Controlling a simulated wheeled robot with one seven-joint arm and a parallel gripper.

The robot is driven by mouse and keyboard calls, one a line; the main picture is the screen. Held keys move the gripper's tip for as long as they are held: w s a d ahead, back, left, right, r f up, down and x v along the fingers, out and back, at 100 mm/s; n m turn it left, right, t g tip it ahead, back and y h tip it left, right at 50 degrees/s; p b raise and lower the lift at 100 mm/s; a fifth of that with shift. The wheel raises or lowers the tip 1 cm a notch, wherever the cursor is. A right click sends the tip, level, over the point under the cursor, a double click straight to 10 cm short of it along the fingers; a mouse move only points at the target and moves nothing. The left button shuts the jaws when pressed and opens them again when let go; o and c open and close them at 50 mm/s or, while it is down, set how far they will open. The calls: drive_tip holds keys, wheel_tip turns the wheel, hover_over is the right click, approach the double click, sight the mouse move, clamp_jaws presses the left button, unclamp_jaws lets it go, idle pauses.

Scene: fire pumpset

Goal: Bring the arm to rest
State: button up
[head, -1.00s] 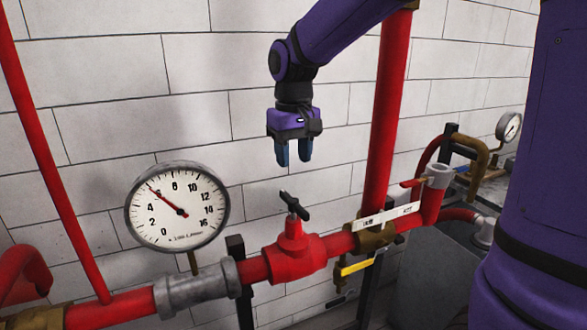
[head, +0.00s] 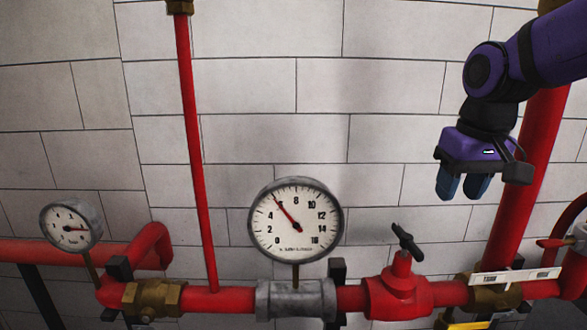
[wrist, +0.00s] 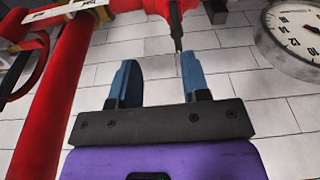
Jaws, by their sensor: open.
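My purple gripper (head: 463,186) hangs with its blue fingers pointing down, above and to the right of the red valve (head: 398,293) with its black handle (head: 407,241). It is open and holds nothing. In the wrist view my gripper (wrist: 155,82) shows two blue fingers apart with empty space between them. The valve handle (wrist: 177,30) shows beyond the fingers in that view, apart from them.
A large pressure gauge (head: 296,221) stands on the horizontal red pipe (head: 226,300). A smaller gauge (head: 71,227) is at the left. A thin red vertical pipe (head: 192,150) and a thick one (head: 535,150) run up the white block wall (head: 310,80).

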drive_tip(key=s+d+t, duration=0.3)
drive_tip(key=s, duration=1)
drive_tip(key=shift+s+f+m, duration=0.15)
drive_tip(key=shift+s+m, duration=0.15)
idle(1.6)
